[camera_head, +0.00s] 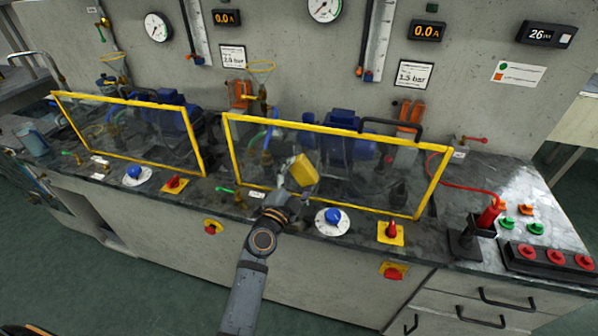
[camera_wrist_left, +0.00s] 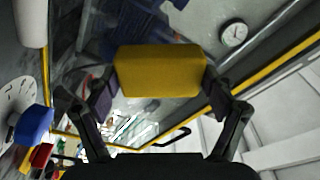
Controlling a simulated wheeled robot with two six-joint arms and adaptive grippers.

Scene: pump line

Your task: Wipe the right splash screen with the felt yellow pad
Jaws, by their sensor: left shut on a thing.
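The right splash screen (camera_head: 340,168) is a clear panel in a yellow frame, standing upright on the bench in the head view. The yellow pad (camera_head: 303,171) is in front of its left part. My left gripper (camera_head: 291,183) is shut on the pad. In the left wrist view the yellow pad (camera_wrist_left: 161,71) sits between the two fingers of my left gripper (camera_wrist_left: 160,80). I cannot tell whether the pad touches the screen. My right gripper is not in view.
The left splash screen (camera_head: 130,132) stands to the left. A blue knob (camera_head: 333,216) and a red switch (camera_head: 391,231) are on the bench front near my left arm. A red-handled tool in a black stand (camera_head: 470,238) and a button box (camera_head: 547,259) are at the right.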

